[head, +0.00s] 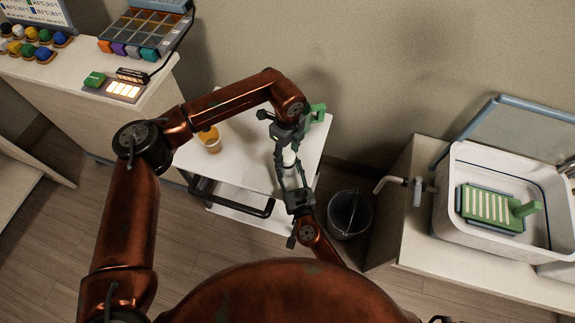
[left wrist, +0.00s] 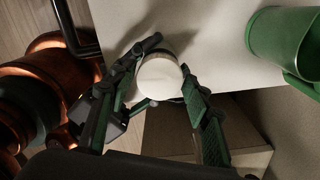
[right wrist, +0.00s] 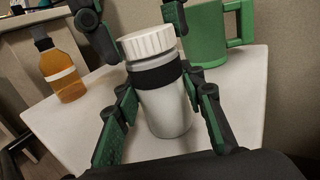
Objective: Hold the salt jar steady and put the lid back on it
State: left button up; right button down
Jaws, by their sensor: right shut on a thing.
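The salt jar (right wrist: 165,105) is a pale cylinder with a black band, standing upright on the white table; it shows small in the head view (head: 289,158). Its white ribbed lid (right wrist: 148,44) is on top of the jar; I cannot tell if it is fully seated. The lid shows from above in the left wrist view (left wrist: 159,77). My right gripper (right wrist: 165,95) is shut on the jar's body from the near side. My left gripper (left wrist: 168,60) is open above, its fingers on either side of the lid, with a gap visible on one side.
A green mug (right wrist: 205,35) stands just behind the jar. An amber bottle (right wrist: 62,72) with a white label stands on the table's left side. A dark bin (head: 350,214) is on the floor right of the table (head: 235,165). A sink (head: 470,250) stands further right.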

pick_arm(q)
jog(key=c, duration=0.9)
pick_arm(e)
jog(key=shift+f, duration=0.15)
pick_arm(q)
jog(key=m, duration=0.4)
jog(key=shift+m, duration=0.3)
jog(key=m, duration=0.3)
jog(key=shift+m, duration=0.4)
jog(key=m, duration=0.5)
jog(key=shift+m, duration=0.4)
jog(key=m, duration=0.3)
jog(key=shift+m, duration=0.3)
jog(key=m, duration=0.3)
jog(key=shift+m, duration=0.4)
jog(key=m, duration=0.5)
jog(key=shift+m, duration=0.4)
jog(key=m, duration=0.5)
jog(key=shift+m, duration=0.3)
jog(key=m, duration=0.4)
jog(key=shift+f, duration=0.1)
jog(key=o, duration=1.4)
jog(key=shift+c, duration=0.2)
notch_tip(320, 180, up, 12)
